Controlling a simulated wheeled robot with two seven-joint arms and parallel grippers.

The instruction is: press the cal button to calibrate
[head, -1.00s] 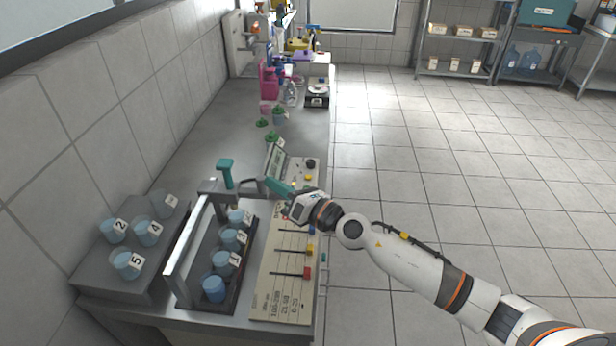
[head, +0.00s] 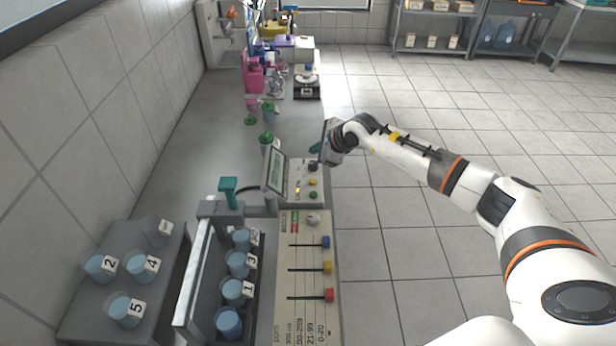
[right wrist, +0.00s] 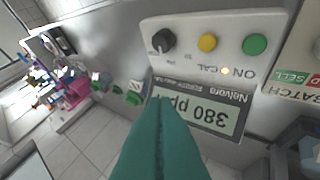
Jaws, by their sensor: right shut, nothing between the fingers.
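The meter (head: 301,187) stands on the bench with a tilted display (head: 276,170). In the right wrist view its display (right wrist: 200,112) reads 380 ppm, upside down. Its face carries a black knob (right wrist: 163,40), a yellow button (right wrist: 207,42) and a green button (right wrist: 255,44). The CAL label lies by the yellow button and ON by the green one, with a small lit lamp between. My right gripper (head: 315,148) is shut and empty, above the meter's far end near the black knob, apart from the buttons. Its teal fingers (right wrist: 160,108) point toward the display. My left gripper is not in view.
A slider panel (head: 308,262) lies in front of the meter. Numbered cups stand in a rack (head: 190,285) and on a grey block (head: 75,318) to the left. Open floor lies right of the bench.

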